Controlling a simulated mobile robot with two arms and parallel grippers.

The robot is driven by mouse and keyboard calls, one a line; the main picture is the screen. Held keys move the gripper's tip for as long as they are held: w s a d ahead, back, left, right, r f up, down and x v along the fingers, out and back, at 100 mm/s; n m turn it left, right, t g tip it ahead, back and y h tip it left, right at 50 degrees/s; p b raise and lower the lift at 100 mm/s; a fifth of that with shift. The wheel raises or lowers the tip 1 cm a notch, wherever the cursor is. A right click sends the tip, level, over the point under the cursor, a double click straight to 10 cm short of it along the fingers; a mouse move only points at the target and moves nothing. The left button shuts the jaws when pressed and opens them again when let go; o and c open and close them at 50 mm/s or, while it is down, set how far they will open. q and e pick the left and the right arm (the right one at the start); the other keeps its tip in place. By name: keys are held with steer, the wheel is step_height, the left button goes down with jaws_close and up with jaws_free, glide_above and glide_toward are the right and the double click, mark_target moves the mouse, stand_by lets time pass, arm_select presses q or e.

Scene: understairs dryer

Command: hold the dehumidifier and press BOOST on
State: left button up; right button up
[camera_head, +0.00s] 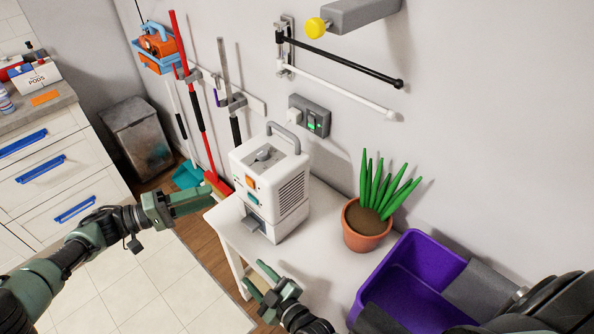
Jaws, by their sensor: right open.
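The dehumidifier (291,193) is a white upright box with a grey top handle. It stands on a small white table (318,252) near the wall. Its front has an orange button (251,182) and a teal button (253,198) below it; I cannot read which is BOOST. My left gripper (208,199) is left of the dehumidifier, apart from its front, and points toward it; its finger gap is unclear. My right gripper (258,283) is open and empty, in front of the table's near edge, below the dehumidifier in the picture.
A potted plant (366,228) stands on the table right of the dehumidifier. A purple bin (408,270) is at lower right. A wall socket (311,116) is behind. Brooms (196,110) hang at left, with a drawer unit (52,172) at far left.

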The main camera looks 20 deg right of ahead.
steer(key=w+d+r+m+t+h, duration=0.2)
steer(key=w+d+r+t, duration=0.1)
steer(key=r, duration=0.7)
steer(key=w+d+r+m+t+h, duration=0.2)
steer(key=w+d+r+t, duration=0.15)
steer(key=r, duration=0.55)
steer(key=m+g+h, duration=0.4)
steer(key=m+h, duration=0.3)
steer(key=m, duration=0.3)
glide_toward(297, 144)
steer(key=w, duration=0.1)
steer(key=x, duration=0.7)
steer(key=shift+w+d, duration=0.15)
steer(key=shift+d, duration=0.05)
jaws_close()
